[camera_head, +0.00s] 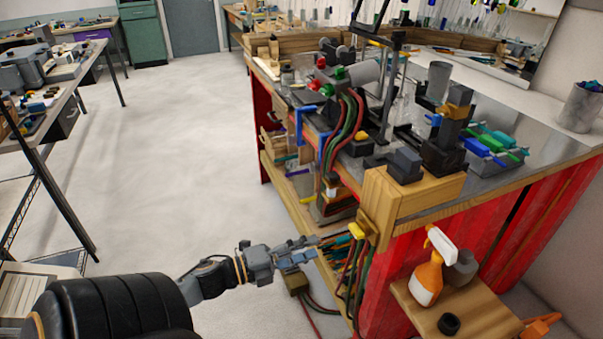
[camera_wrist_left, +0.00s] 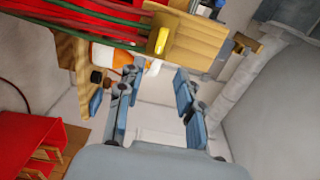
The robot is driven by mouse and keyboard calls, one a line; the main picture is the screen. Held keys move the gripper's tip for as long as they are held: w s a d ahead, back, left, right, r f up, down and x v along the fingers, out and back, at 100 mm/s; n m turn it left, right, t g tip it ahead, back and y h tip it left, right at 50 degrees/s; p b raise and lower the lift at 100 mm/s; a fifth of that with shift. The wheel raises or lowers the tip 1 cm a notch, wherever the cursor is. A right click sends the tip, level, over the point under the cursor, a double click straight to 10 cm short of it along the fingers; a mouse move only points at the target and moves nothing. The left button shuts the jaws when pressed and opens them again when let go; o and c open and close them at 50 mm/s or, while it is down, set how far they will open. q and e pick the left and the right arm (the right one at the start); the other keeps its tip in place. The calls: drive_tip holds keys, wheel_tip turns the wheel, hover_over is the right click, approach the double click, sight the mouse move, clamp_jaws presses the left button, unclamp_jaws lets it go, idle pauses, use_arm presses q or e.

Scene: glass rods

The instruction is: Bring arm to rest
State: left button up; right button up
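My left gripper (camera_head: 300,254) is in front of the near left side of the workbench (camera_head: 560,152), beside its lower shelf. In the left wrist view its two blue-grey fingers (camera_wrist_left: 158,82) stand well apart, with nothing between them. Pale floor shows through the gap. My left arm comes in from the lower left. My right gripper is in neither view.
A wooden block with a yellow clamp (camera_head: 366,226) juts from the bench corner, with red and green hoses hanging nearby. An orange and white spray bottle (camera_head: 428,280) stands on a low wooden shelf (camera_head: 480,313) to the right. Floor (camera_head: 175,165) at left is open.

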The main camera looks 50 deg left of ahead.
use_arm(q)
drive_tip(key=shift+s+a, duration=0.2)
drive_tip(key=shift+s, duration=0.3)
drive_tip(key=s+a+f+n+g+y, duration=0.1)
drive_tip(key=a+f+n+y, duration=0.25)
drive_tip(key=f, duration=0.45)
drive_tip(key=s+a+f+n+g+y, duration=0.15)
drive_tip(key=f+n, duration=0.25)
drive_tip(key=f, duration=0.4)
drive_tip(key=s+d+f+n+g+y, duration=0.1)
drive_tip(key=s+f+n+g, duration=0.15)
drive_tip(key=f, duration=0.65)
drive_tip(key=s+d+f+n+g+y, duration=0.15)
drive_tip(key=s+f+n, duration=0.25)
drive_tip(key=f, duration=0.5)
drive_tip(key=s+d+f+n+g, duration=0.3)
drive_tip(key=s+d+f, duration=0.5)
drive_tip(key=s, duration=0.3)
drive_tip(key=s+d+f+n+g, duration=0.3)
drive_tip(key=s+d+f+g, duration=0.3)
drive_tip(key=s+f, duration=0.4)
drive_tip(key=shift+s+d+f+h, duration=0.2)
drive_tip(key=shift+s+d+h, duration=0.15)
drive_tip(key=shift+s+d, duration=0.6)
drive_tip(key=shift+s+a, duration=0.1)
